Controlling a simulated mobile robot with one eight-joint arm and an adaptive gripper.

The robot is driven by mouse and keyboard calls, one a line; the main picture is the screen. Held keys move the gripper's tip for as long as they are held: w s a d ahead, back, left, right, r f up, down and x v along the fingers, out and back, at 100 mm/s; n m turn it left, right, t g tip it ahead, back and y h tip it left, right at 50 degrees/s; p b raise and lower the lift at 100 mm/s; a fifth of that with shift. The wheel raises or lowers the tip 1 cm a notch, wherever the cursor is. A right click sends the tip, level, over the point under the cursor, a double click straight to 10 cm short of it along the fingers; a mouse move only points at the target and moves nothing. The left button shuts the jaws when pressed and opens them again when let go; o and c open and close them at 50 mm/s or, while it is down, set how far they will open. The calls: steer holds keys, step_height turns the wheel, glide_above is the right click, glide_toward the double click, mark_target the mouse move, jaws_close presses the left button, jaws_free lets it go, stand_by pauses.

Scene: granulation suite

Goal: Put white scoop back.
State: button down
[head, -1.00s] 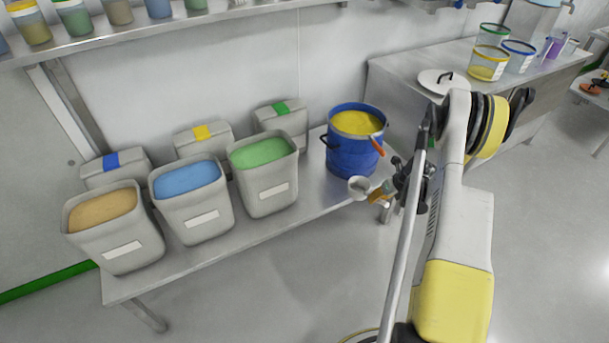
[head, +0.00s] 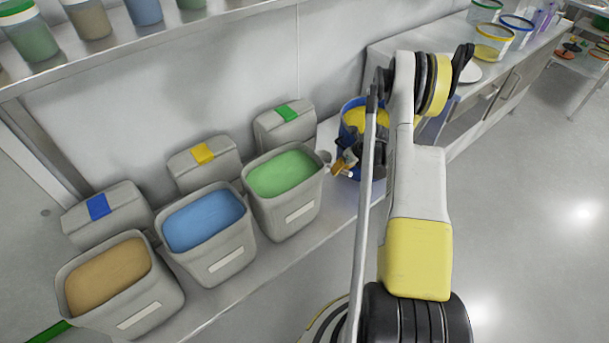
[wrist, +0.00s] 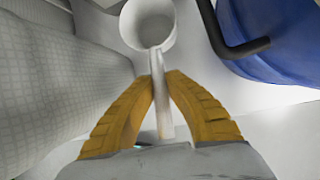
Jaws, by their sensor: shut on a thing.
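The white scoop (wrist: 152,22) is in my gripper (wrist: 160,85), its handle between the two orange fingers and its round cup pointing away from me in the wrist view. In the head view my gripper (head: 338,170) is shut and sits between the bin of green powder (head: 285,172) and the blue bucket (head: 351,107). The scoop's cup shows small there (head: 325,156), close to the green bin's right rim. I cannot tell whether it touches. My arm hides much of the bucket.
Bins of blue powder (head: 203,220) and tan powder (head: 108,275) stand left on the metal bench. A steel counter (head: 420,58) with tubs is at the back right. A shelf with jars hangs above.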

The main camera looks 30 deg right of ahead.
steer(key=shift+w+a+f, duration=0.1)
steer(key=shift+w+f, duration=0.15)
steer(key=shift+f, duration=0.05)
step_height(320, 180, down, 10)
steer(key=b, duration=0.4)
steer(key=shift+s+r, duration=0.15)
steer(key=shift+r, duration=0.2)
steer(key=c, duration=1.5)
jaws_free()
